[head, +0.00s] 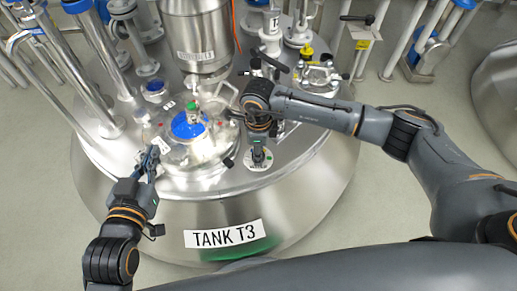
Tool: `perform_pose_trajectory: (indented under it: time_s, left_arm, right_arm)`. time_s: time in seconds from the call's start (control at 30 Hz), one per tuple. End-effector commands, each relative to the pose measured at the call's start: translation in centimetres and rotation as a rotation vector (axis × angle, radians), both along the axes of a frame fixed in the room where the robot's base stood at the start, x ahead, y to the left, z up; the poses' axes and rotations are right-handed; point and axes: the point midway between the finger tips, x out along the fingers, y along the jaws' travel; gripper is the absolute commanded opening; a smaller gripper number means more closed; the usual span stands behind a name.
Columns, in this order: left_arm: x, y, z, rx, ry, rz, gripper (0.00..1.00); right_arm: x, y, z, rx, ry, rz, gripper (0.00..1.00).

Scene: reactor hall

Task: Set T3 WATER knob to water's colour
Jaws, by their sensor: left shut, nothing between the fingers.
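The tank labelled TANK T3 (222,233) fills the middle of the head view. On its lid, a small round plate (259,165) with red and green marks sits under my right gripper (258,148). That gripper points down at the plate and hides most of it, including any knob there. I cannot tell its jaw state or whether it touches. My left gripper (151,160) is shut and empty, above the lid's left edge. Near its tips is another small marked plate (158,141), partly hidden. The word WATER is not readable on either plate.
A round glass port (212,150) with a blue disc (187,125) and a green-topped piece lies between my grippers. A steel vessel (197,35) rises behind it. Steel pipes (85,65) stand at the left. A yellow fitting (306,52) and valve handles crowd the back right.

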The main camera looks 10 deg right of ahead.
Motion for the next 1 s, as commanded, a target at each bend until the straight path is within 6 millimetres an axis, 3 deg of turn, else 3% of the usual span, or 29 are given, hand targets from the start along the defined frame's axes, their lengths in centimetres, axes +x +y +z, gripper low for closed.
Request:
perform_pose_trajectory:
  time_s: [0.67,0.7,0.8,1.0]
  left_arm:
    - [-0.31,0.24,-0.84,0.013,0.048,0.004,0.0]
    - [-0.3,0.24,-0.83,0.013,0.047,0.004,0.0]
    - [-0.3,0.24,-0.83,0.013,0.047,0.004,0.0]
    - [-0.3,0.24,-0.82,0.012,0.048,0.004,0.0]
  right_arm:
    - [0.03,0.02,0.02,0.0,-0.001,-0.067,0.03]
    - [0.03,0.02,0.02,0.0,-0.001,-0.067,0.37]
    - [0.03,0.02,0.02,0.001,-0.001,-0.066,0.57]
    - [0.02,0.03,0.02,0.0,-0.001,-0.066,0.58]
